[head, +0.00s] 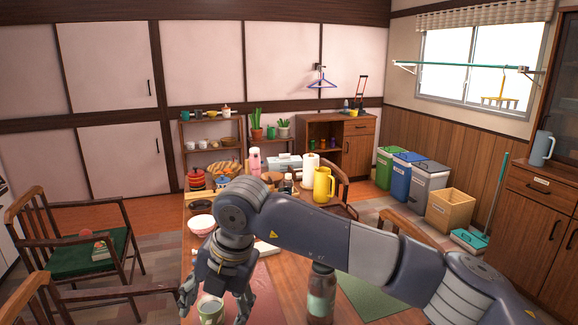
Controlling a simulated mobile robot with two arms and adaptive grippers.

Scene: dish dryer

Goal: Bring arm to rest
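My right arm (320,243) comes in from the right and reaches across the dining table (262,305). Its gripper (214,297) points down over the table's near left part. The fingers are spread, with a visible gap on either side of a pale green patterned cup (210,312) at the bottom edge of the view. I cannot tell whether the cup stands between the fingers or just in front of them. My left gripper is not in view.
A dark bottle (321,292) stands under my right forearm. A bowl (202,224), yellow pitcher (323,185), pink bottle (254,161) and bread basket (223,170) crowd the table's far part. Chairs (97,250) stand left and right. Several bins (428,180) line the right wall.

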